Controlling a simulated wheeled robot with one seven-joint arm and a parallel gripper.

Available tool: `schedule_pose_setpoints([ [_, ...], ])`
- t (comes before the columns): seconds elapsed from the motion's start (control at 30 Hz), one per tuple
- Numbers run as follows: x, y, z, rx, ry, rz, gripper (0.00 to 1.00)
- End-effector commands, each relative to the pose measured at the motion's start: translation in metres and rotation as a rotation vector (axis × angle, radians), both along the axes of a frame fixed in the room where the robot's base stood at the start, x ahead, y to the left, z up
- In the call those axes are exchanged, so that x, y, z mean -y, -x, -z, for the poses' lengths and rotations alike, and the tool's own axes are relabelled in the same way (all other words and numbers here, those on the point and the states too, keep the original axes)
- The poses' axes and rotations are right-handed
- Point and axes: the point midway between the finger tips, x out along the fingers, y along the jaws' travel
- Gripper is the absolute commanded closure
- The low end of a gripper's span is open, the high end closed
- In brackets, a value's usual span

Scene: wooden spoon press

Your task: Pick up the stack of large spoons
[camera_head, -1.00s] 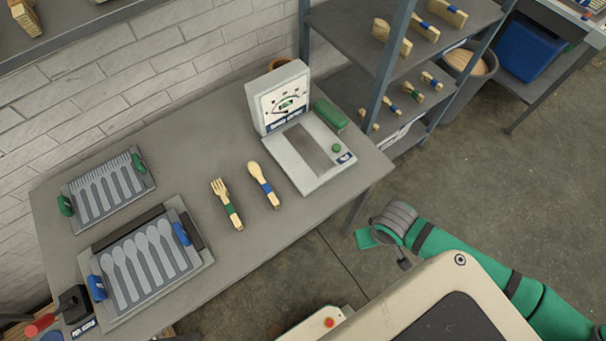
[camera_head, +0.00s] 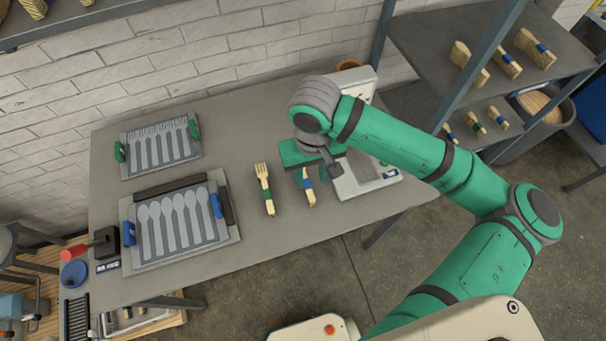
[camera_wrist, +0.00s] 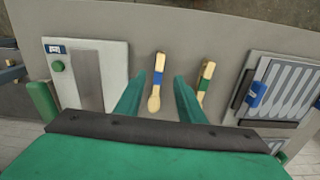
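The stack of large spoons (camera_head: 309,187), pale wood with a blue band, lies on the grey table and is partly hidden under my gripper (camera_head: 322,172) in the head view. In the wrist view the spoon stack (camera_wrist: 155,88) shows whole, bowl end nearer my gripper (camera_wrist: 158,100). My two green fingers are spread apart, with the bowl end of the spoons between them in the picture. The fingers appear above the table, not touching the stack. The gripper is open and empty.
A fork stack with a green band (camera_head: 265,189) lies just left of the spoons. A scale-like device (camera_head: 352,184) stands close on the right. Two moulds, a fork mould (camera_head: 160,148) and a spoon mould (camera_head: 180,222), sit at the left. A shelf post (camera_head: 478,70) rises at right.

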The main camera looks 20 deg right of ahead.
Motion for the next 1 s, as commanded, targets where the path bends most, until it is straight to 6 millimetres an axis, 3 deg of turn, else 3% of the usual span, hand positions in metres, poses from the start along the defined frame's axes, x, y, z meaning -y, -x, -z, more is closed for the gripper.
schedule_pose_setpoints([
  [0.3,-0.001,0.000,0.043,-0.002,-0.003,0.001,0.65],
  [0.57,0.000,0.001,0.061,-0.002,-0.003,0.002,0.65],
  [0.8,0.002,0.000,0.094,-0.003,-0.002,0.001,0.65],
  [1.0,0.001,0.000,0.104,-0.001,-0.002,0.000,0.65],
])
